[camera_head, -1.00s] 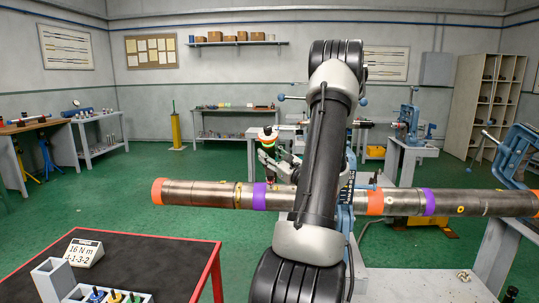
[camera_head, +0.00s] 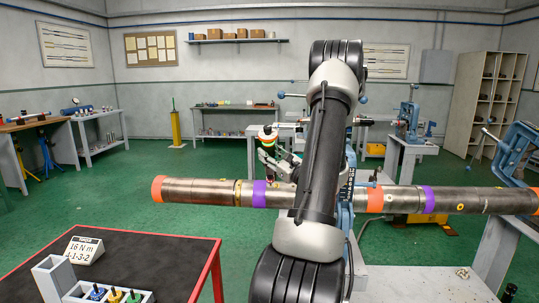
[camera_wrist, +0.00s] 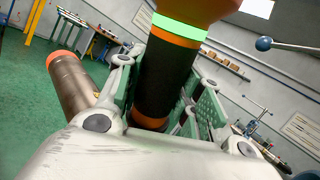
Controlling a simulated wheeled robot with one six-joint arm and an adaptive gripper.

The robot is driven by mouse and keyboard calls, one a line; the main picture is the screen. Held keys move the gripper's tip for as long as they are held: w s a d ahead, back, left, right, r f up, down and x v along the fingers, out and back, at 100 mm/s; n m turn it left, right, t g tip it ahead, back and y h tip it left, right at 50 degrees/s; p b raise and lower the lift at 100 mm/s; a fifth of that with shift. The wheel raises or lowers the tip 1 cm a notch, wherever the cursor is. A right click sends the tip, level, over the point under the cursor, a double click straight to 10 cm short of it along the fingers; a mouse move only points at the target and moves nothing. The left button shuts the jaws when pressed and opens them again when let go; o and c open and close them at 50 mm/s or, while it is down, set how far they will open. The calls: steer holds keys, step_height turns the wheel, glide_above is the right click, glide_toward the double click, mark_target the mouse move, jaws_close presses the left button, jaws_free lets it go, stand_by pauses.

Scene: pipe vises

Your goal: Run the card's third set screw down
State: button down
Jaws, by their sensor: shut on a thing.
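The card (camera_head: 84,250) stands on the dark bench at lower left and reads 16 N m; its order line looks like 4-1-3-2. A long steel pipe (camera_head: 205,192) with orange and purple bands runs across the middle behind my arm. My gripper (camera_head: 270,155) is over the pipe near the left purple band (camera_head: 259,193). In the wrist view my gripper (camera_wrist: 160,105) is shut on a black driver (camera_wrist: 166,78) with orange bands and a bright green band. The driver's tip and the set screw under it are hidden. My arm hides the pipe's middle.
A grey holder (camera_head: 105,291) with several coloured-handled bits stands on the red-edged bench (camera_head: 150,247). A blue vise (camera_head: 520,155) grips the pipe's right part. Another blue vise (camera_head: 409,122) stands behind. Green floor is open at left.

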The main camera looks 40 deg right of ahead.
steer(key=shift+w+d+f, duration=0.1)
steer(key=shift+d+f, duration=0.05)
steer(key=shift+f, duration=0.2)
stand_by(1.9)
steer(key=shift+r, duration=0.1)
